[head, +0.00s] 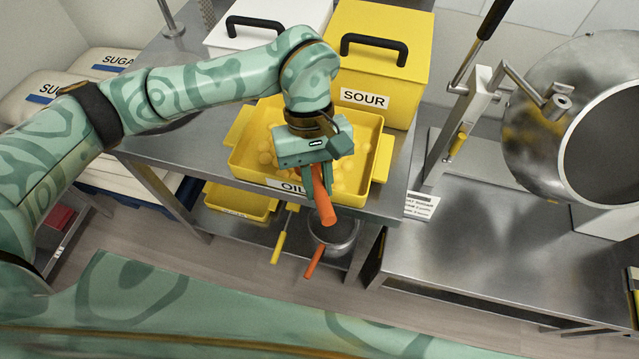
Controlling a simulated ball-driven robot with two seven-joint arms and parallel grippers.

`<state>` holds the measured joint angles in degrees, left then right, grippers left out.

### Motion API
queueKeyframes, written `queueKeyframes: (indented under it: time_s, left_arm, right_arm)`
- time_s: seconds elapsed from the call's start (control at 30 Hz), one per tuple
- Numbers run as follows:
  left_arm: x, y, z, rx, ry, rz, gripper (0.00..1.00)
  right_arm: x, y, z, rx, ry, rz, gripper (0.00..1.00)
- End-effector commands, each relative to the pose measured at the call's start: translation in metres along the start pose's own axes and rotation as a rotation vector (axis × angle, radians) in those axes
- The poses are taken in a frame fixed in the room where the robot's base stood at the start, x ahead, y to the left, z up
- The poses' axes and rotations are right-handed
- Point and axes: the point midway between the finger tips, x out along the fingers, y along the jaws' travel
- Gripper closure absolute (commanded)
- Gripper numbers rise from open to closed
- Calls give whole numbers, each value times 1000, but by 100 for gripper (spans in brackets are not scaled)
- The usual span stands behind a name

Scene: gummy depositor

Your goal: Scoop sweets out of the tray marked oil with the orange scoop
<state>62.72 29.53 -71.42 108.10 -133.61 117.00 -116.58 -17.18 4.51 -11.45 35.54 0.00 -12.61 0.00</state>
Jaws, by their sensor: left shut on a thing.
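The yellow tray marked OIL (378,172) sits on the steel table and holds several yellow sweets (265,152). My left gripper (318,188) is over the front part of the tray and points down. It is shut on the orange scoop (343,216), whose orange handle slants out past the fingers over the tray's front edge. The scoop's bowl is hidden behind the gripper, so I cannot tell if it touches the sweets. The gripper covers part of the tray's label. My right gripper is not in view.
A yellow SOUR box (388,75) and a white box (232,38) stand behind the tray. A steel pot (342,232) and an orange handle (314,263) show below. A steel drum (560,120) stands right, above a mostly clear steel bench (480,250). Sugar sacks (60,95) lie left.

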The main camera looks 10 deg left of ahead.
Motion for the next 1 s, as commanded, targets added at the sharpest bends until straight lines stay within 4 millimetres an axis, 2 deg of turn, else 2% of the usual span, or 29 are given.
queueKeyframes:
  time_s: [1.0]
  left_arm:
    - [-15,0,-39,0,2,1,100]
  right_arm:
    - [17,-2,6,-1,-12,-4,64]
